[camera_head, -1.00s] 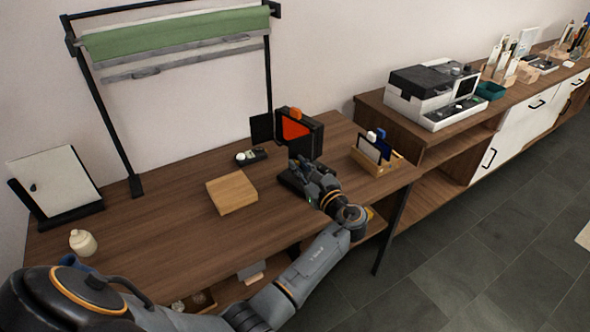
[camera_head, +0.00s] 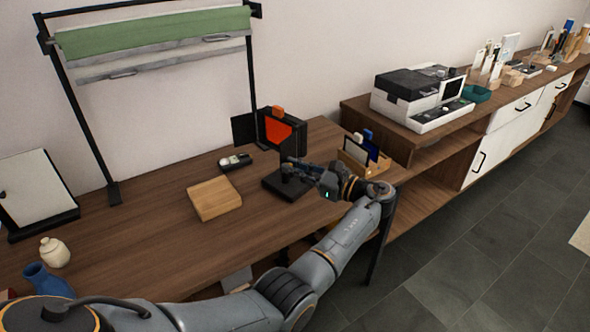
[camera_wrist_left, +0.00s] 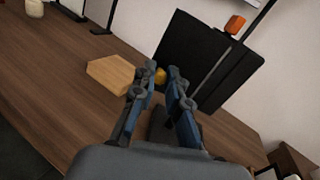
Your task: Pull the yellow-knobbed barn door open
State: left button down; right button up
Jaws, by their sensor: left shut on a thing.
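A black lamp-like unit (camera_head: 298,138) with an orange-red face stands near the back of the wooden table. A black flap (camera_head: 243,129) stands out at its left side, and an orange knob (camera_head: 277,112) sits on top. My left gripper (camera_head: 286,168) is in front of the face, above a flat black base (camera_head: 287,186). In the left wrist view its two blue fingers are closed around a small yellow knob (camera_wrist_left: 160,76), in front of the large black panel (camera_wrist_left: 205,60). The fingers hide part of the knob, and how far its door stands open cannot be told.
A wooden holder with cards (camera_head: 365,157) stands to the right, near my wrist. A white jar (camera_head: 54,252) stands at the left.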

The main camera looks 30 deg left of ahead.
jog(key=shift+a, duration=0.2)
pick_arm(q)
jog(key=c, duration=1.5)
grip_release()
jog(key=shift+o, duration=0.9)
jog(key=d, duration=1.2)
jog(key=shift+s, duration=0.15)
